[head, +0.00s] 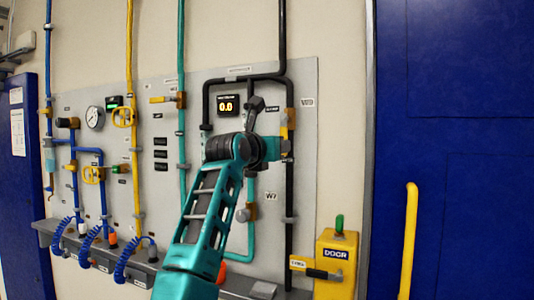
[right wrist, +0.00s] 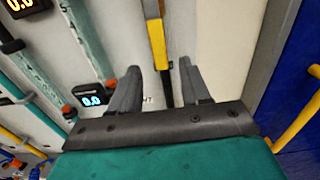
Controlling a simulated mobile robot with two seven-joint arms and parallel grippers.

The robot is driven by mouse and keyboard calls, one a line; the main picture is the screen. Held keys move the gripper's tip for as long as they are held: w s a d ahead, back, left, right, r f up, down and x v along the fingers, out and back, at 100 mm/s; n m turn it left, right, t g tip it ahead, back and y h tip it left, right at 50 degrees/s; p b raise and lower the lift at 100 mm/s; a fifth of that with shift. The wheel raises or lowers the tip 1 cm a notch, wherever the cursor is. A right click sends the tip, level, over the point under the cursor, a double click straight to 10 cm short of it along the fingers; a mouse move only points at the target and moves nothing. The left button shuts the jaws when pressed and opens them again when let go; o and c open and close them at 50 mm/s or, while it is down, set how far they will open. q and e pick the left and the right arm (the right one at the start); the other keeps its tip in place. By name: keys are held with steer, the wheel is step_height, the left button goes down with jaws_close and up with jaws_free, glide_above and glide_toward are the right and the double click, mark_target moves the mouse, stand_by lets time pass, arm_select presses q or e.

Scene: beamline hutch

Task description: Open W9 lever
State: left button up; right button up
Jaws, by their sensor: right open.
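A yellow lever (head: 291,118) lies upright along the right-hand black pipe, beside a small label (head: 307,102) that seems to read W9. In the right wrist view the yellow lever (right wrist: 156,40) shows beyond the fingertips, roughly in line with the gap between them. My right gripper (head: 286,147) is just below the lever in the head view, partly hidden by my own wrist. In the right wrist view its two grey fingers (right wrist: 159,72) are apart with nothing held between them. I cannot tell whether they touch the pipe. My left gripper is out of view.
A lit display (head: 227,104) and black pipes surround my wrist. A yellow DOOR box (head: 335,262) stands low at right, near a blue door (head: 460,120) with a yellow handle (head: 409,240). Gauges, yellow valves and coiled blue hoses (head: 92,240) fill the panel's left.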

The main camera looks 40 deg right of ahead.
steer(key=shift+v, duration=1.9)
steer(key=shift+s, duration=0.1)
